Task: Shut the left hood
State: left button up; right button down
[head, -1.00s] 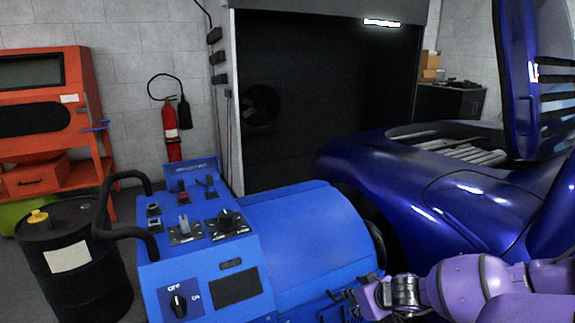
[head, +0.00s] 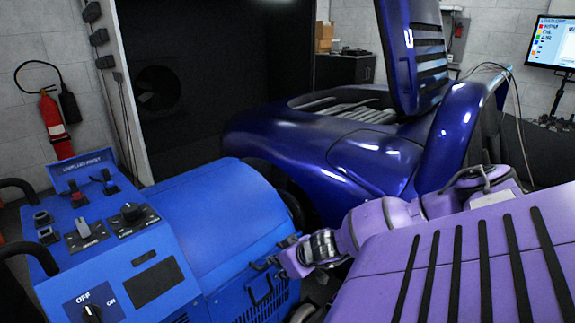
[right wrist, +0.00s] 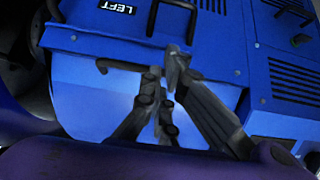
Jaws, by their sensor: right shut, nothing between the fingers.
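A dark blue car has a slatted panel (head: 414,58) standing raised, nearly upright, over its body. A bright blue machine with a rounded cover (head: 215,210) stands at the left, in front of the car. In the right wrist view, a white LEFT label (right wrist: 120,11) shows on blue casing, with a dark bar handle (right wrist: 125,66) below it. My right gripper (head: 268,272) is shut and empty at the machine's lower right end. In the right wrist view its fingertips (right wrist: 163,82) are close to the handle; contact cannot be told. My left gripper is out of view.
The control panel (head: 90,220) with knobs is at the left. A fire extinguisher (head: 54,122) hangs on the back wall. A screen (head: 552,42) is at the far right. The car's body (head: 300,135) stands close behind the machine.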

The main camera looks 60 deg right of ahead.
jog(key=v, duration=0.9)
jog(key=shift+s+a+r, duration=0.15)
jog(key=shift+s+r, duration=0.05)
jog(key=shift+r, duration=0.1)
